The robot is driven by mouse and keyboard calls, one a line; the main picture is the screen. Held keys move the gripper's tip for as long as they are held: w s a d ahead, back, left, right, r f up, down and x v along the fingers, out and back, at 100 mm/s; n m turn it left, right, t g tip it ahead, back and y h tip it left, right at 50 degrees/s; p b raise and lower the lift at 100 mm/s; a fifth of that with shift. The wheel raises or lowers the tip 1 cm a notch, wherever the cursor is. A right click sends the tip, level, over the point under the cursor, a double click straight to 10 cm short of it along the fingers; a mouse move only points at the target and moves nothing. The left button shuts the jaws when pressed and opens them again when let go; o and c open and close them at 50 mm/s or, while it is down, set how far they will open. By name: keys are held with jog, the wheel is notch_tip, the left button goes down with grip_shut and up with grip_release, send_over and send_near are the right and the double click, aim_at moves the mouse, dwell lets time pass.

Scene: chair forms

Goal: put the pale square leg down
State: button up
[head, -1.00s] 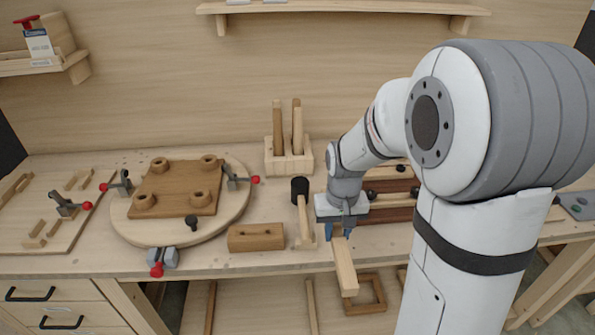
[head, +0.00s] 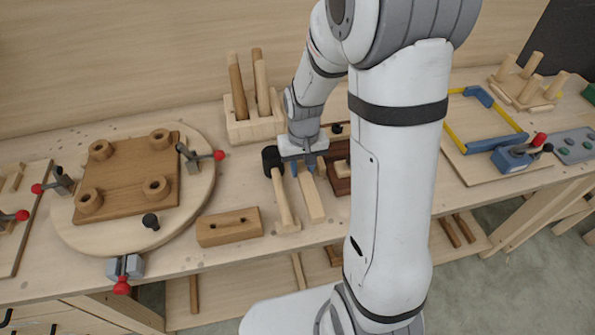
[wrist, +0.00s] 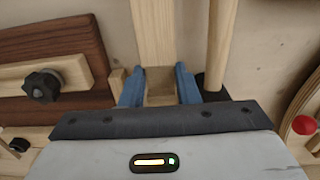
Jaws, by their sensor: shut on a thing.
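The pale square leg (head: 312,198) is a plain light wooden bar. My gripper (head: 303,169) is shut on its far end, and the leg points toward the front edge of the bench. It lies on or just above the bench top; I cannot tell if it touches. In the wrist view the leg (wrist: 155,35) runs up from between the blue fingertips (wrist: 159,88). The bench top (head: 225,285) is pale wood.
A mallet (head: 284,205) with a black head lies close on the left of the leg. A brown block (head: 229,227) and the round board (head: 65,238) with a brown seat (head: 128,175) are further left. Behind stands a block with upright round legs (head: 252,130). Dark slats lie right of my gripper.

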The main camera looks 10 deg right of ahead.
aim_at(302, 172)
jog(key=shift+s+f, duration=0.1)
jog(key=shift+f, duration=2.1)
jog(key=shift+f, duration=0.25)
jog(key=o, duration=1.1)
jog(key=shift+r, duration=0.1)
